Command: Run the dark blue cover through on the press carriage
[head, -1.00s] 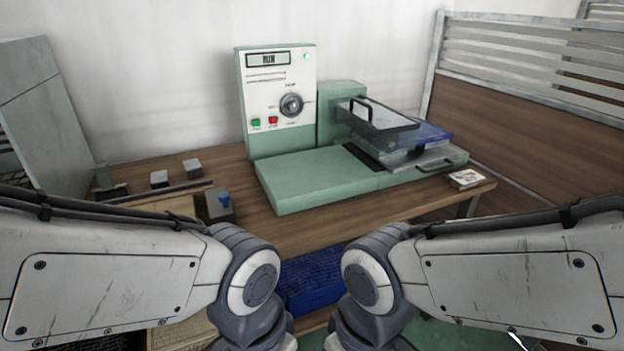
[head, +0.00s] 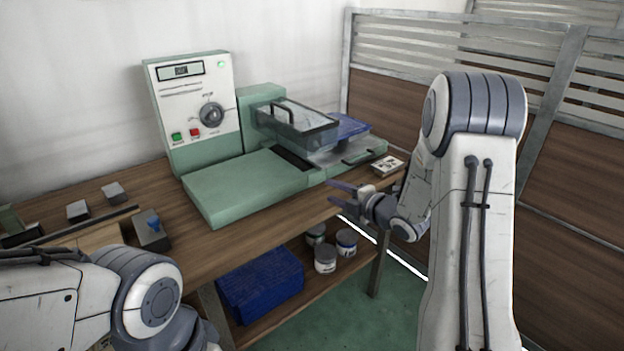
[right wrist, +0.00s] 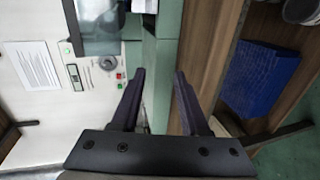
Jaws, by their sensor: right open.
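The dark blue cover (head: 352,125) lies flat on the pale press carriage (head: 338,152), at the right end of the green press bed (head: 245,187). The clear guard with a black handle (head: 290,118) hides part of the carriage. The control panel (head: 193,105) has a knob, a green button, a red button and a lit green lamp; its display is too small to read. My right gripper (head: 337,195) is open and empty, just in front of the bench's front edge. Its fingers also show apart in the right wrist view (right wrist: 159,75). My left gripper is out of view.
A small light box (head: 388,165) sits on the bench right of the bed. Dark blue stock (head: 262,283) and several jars (head: 325,258) are on the lower shelf. A partition stands at right.

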